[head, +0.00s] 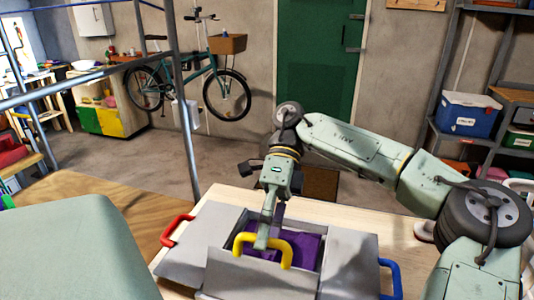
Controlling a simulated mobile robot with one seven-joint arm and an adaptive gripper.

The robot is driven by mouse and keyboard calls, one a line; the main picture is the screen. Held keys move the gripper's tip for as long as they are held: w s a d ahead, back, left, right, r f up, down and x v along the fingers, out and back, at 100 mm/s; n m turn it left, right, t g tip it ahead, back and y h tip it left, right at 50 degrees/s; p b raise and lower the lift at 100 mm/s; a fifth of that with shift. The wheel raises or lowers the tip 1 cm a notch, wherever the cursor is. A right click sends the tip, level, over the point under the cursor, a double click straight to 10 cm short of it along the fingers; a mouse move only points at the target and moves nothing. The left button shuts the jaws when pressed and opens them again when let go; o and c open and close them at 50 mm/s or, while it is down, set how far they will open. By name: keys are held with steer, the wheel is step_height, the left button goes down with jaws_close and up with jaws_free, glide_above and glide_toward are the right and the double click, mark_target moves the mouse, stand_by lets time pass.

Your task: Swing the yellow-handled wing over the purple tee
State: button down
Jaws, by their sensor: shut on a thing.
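A grey folding board lies on the light wooden table. The purple tee (308,247) lies in its middle, partly hidden by my gripper and the yellow handle. The yellow handle (287,257) is on the near grey wing (245,277), which hides the tee's near part. This wing seems raised at its handle edge, but I cannot tell its exact tilt. My gripper (262,243) points down and is shut on the yellow handle, left of its middle. The red-handled wing (203,240) spreads out at left, and the blue-handled wing (350,262) at right.
The table top (345,212) is bare behind the board. A green padded shape (75,245) fills the near left, beside a metal rail frame (183,100). Shelves with a blue cooler (467,115) stand at right. A bicycle (190,85) is at the back wall.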

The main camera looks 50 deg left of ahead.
steer(key=shift+w+f, duration=0.15)
steer(key=shift+f, duration=0.3)
steer(key=c, duration=1.9)
jaws_free()
steer(key=shift+o, duration=0.3)
steer(key=shift+r, duration=0.1)
steer(key=shift+r, duration=0.15)
